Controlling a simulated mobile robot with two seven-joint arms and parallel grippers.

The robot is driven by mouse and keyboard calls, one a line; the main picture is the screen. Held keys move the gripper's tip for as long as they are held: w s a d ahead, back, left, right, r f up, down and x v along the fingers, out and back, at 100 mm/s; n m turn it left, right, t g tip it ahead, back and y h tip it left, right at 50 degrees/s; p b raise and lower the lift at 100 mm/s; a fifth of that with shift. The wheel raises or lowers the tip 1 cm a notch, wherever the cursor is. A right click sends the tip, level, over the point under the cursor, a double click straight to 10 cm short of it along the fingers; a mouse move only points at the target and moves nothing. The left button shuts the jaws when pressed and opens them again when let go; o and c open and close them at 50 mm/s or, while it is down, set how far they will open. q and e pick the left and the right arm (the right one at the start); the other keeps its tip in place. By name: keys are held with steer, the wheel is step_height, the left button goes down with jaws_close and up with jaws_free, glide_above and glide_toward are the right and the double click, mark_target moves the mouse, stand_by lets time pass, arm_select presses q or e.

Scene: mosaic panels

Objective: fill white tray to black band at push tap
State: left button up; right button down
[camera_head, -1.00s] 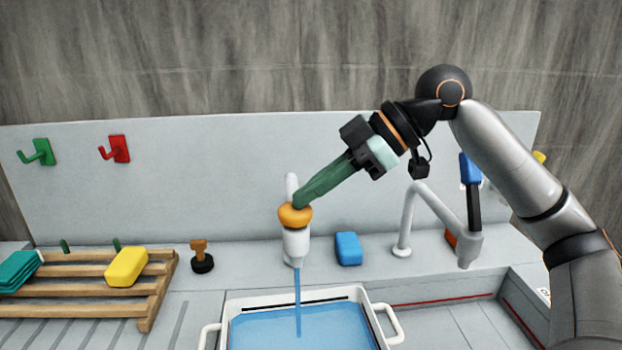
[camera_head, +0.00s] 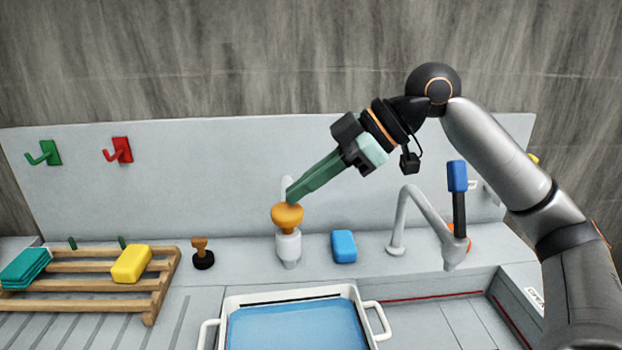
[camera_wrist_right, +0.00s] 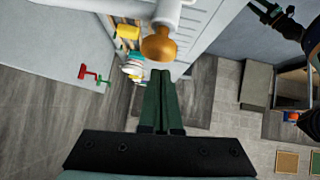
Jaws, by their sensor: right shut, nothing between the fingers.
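The white tray (camera_head: 232,299) stands below the push tap with blue water (camera_head: 295,328) in it. The black band (camera_head: 308,299) shows as a thin dark line on the tray's far inner wall, with the water's edge close below it. The push tap (camera_head: 288,246) is white with an orange knob (camera_head: 287,216); no stream falls from it. My right gripper (camera_head: 291,196) is shut and empty, its green fingertips just above the knob; contact is hard to tell. In the right wrist view the closed fingers (camera_wrist_right: 160,74) point at the knob (camera_wrist_right: 158,46). My left gripper is out of view.
A blue block (camera_head: 344,246) and a bent white faucet (camera_head: 400,225) stand right of the tap. A wooden rack (camera_head: 90,285) holds a yellow sponge (camera_head: 131,263) and teal cloths (camera_head: 25,267). Hooks hang on the back panel.

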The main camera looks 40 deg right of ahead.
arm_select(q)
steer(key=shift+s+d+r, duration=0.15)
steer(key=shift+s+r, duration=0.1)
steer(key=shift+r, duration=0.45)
arm_select(e)
steer(key=v, duration=1.1)
steer(key=shift+w+a+r, duration=0.2)
steer(key=shift+a+r, duration=0.1)
steer(key=shift+r, duration=0.05)
